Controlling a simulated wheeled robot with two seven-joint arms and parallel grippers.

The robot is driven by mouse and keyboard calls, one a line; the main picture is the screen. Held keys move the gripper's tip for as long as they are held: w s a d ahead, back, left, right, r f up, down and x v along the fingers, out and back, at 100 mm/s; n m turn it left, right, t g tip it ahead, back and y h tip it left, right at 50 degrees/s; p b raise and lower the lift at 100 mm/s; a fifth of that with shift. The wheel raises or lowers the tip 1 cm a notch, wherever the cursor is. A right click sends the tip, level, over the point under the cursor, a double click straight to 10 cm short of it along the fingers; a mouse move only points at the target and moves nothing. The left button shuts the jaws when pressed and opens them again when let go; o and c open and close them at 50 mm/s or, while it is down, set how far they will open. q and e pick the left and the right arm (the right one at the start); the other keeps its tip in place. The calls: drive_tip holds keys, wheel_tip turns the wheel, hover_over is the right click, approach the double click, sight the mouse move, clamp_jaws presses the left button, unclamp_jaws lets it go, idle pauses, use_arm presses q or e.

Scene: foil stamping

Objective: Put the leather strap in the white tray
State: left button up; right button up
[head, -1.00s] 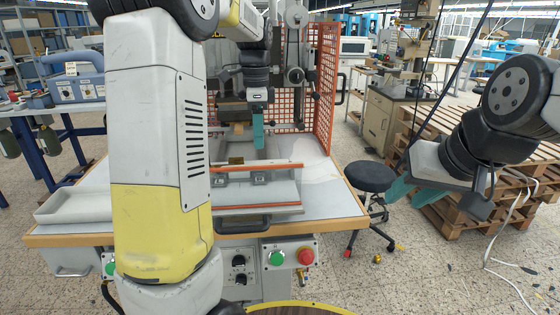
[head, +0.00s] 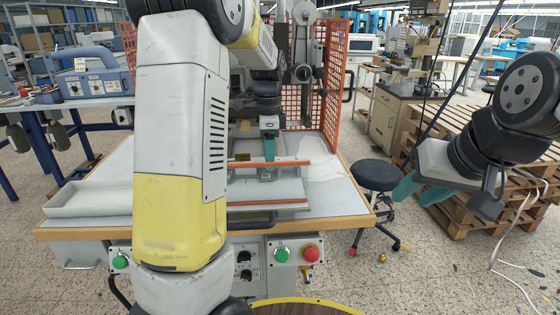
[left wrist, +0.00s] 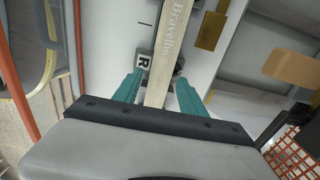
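The leather strap (left wrist: 165,58) is a pale beige band lettered "Bravello" in the left wrist view. It lies along the light grey plate of the press. My left gripper (left wrist: 159,92) is open, with one teal finger on each side of the strap and a small gap at each side. In the head view my left gripper (head: 269,150) is low over the press bed, and I cannot make out the strap there. The white tray (head: 90,211) stands on the table's left end, partly behind my left arm. My right gripper (head: 420,190) is open and empty, right of the table.
The stamping press has orange mesh guards (head: 335,85) at its sides. A brass block (left wrist: 210,30) lies beside the strap. A black stool (head: 375,176) and wooden pallets (head: 470,215) stand at the right. A green button (head: 282,255) and red button (head: 310,252) sit on the front.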

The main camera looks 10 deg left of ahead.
use_arm(q)
clamp_jaws()
drive_tip(key=shift+r, duration=0.1)
